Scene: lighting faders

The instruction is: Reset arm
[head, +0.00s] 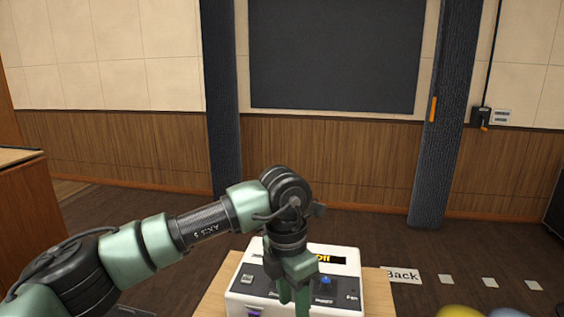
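My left arm comes in from the left and reaches over a white control box (240,297). My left gripper (294,295) points down in front of the box's dark panel and hides part of it. Its green fingers run toward the bottom edge, and I cannot tell whether they are open or shut. No held object is visible. The box has a display (325,259) with yellow letters, partly covered, ending in "ff". A blue knob or button (325,281) sits on the panel to the right of the gripper. My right gripper is not in view.
The box stands on a light wooden surface (378,293). A "Back" label (402,275) lies to its right, with several small pale squares farther right. A wooden cabinet (30,215) stands at the left.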

